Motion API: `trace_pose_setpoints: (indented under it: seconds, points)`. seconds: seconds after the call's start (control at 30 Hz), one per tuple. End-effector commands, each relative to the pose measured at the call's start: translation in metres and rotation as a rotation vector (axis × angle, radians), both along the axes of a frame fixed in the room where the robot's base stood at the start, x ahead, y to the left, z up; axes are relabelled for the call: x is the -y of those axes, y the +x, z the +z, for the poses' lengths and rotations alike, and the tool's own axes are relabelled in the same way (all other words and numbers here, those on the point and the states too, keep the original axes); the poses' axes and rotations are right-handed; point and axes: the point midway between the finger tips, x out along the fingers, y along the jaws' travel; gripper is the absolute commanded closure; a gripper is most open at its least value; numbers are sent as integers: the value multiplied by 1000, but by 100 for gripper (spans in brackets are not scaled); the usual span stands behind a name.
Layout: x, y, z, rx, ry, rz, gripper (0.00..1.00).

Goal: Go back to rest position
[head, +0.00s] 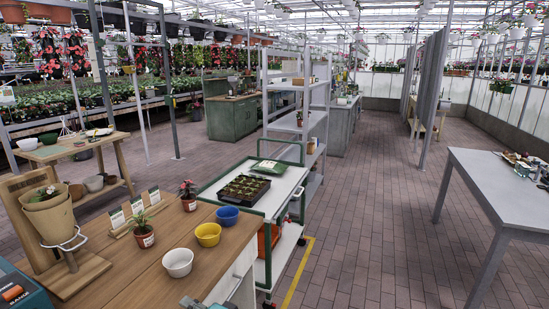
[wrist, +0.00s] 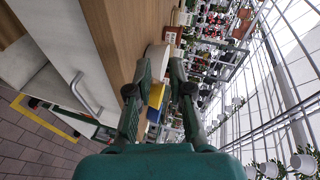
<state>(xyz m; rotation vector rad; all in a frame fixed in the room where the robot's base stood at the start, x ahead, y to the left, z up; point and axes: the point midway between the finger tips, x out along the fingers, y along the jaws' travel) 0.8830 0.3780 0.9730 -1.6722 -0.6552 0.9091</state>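My gripper (wrist: 161,60) is open, its two dark green fingers spread apart. In the wrist view, the white bowl (wrist: 157,62) shows between the fingertips, with the yellow bowl (wrist: 156,95) and the blue bowl (wrist: 154,115) alongside it. In the head view, a small part of my gripper (head: 192,303) shows at the bottom edge, close to the wooden worktop and on the near side of the white bowl (head: 178,262). That bowl stands upright on the worktop. I see nothing held in the fingers.
The wooden worktop (head: 120,280) also carries the yellow bowl (head: 208,234), the blue bowl (head: 228,215), potted plants and a wooden stand with nested pots (head: 50,216). A cart with a seedling tray (head: 244,189) stands beyond. A grey table (head: 500,185) is at right. The brick aisle between is clear.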

Motion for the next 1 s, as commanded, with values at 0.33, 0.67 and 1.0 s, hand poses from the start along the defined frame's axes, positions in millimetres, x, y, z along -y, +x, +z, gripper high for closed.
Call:
trace_pose_setpoints:
  seconds: [0.33, 0.67, 1.0]
  points:
    - [104, -47, -102, 110, -150, -186, 80]
    - [197, -119, -162, 221, -335, -326, 80]
    - [276, -211, -187, 330, -561, -427, 80]
